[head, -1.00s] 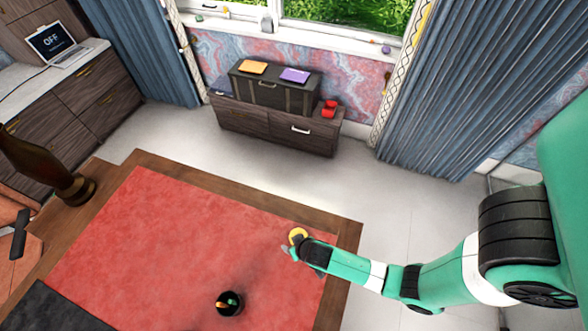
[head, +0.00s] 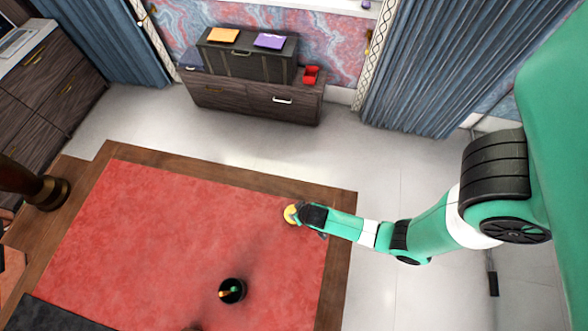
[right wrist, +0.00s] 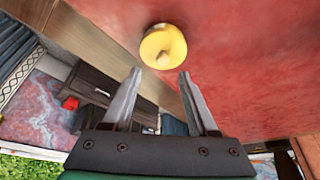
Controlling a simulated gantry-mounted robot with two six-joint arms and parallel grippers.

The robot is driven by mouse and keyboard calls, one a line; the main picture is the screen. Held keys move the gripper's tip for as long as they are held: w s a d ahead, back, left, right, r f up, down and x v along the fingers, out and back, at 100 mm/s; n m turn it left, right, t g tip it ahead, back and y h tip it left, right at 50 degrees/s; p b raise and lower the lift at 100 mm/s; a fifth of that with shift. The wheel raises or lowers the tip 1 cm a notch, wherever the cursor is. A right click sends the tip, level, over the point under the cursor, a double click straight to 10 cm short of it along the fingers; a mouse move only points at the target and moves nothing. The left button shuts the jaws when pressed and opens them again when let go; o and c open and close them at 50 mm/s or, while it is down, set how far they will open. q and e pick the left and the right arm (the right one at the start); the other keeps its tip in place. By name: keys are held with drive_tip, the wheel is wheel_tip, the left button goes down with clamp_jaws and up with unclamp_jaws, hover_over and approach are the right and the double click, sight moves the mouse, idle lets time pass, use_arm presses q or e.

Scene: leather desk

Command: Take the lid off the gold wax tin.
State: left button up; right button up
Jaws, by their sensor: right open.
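The gold wax tin (head: 290,214) sits on the red leather desk top (head: 180,230), near its right edge. In the right wrist view the round yellow-gold tin (right wrist: 158,52) shows with a small knob on its lid; the lid appears to be on. My right gripper (right wrist: 160,73) is open and empty, its two fingertips pointing at the tin from just short of it. In the head view my right gripper (head: 301,210) is at the tin's right side, partly hidden by its own wrist. My left gripper is not seen.
A black cup (head: 232,291) with sticks in it stands on the desk below the tin. A dark mat (head: 50,315) lies at the lower left. A dark turned wooden object (head: 45,192) is at the left. The desk's middle is clear.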

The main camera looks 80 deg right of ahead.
drive_tip(key=b+x, duration=0.4)
drive_tip(key=x, duration=0.1)
drive_tip(key=shift+a+f, duration=0.25)
drive_tip(key=shift+r, duration=0.2)
clamp_jaws()
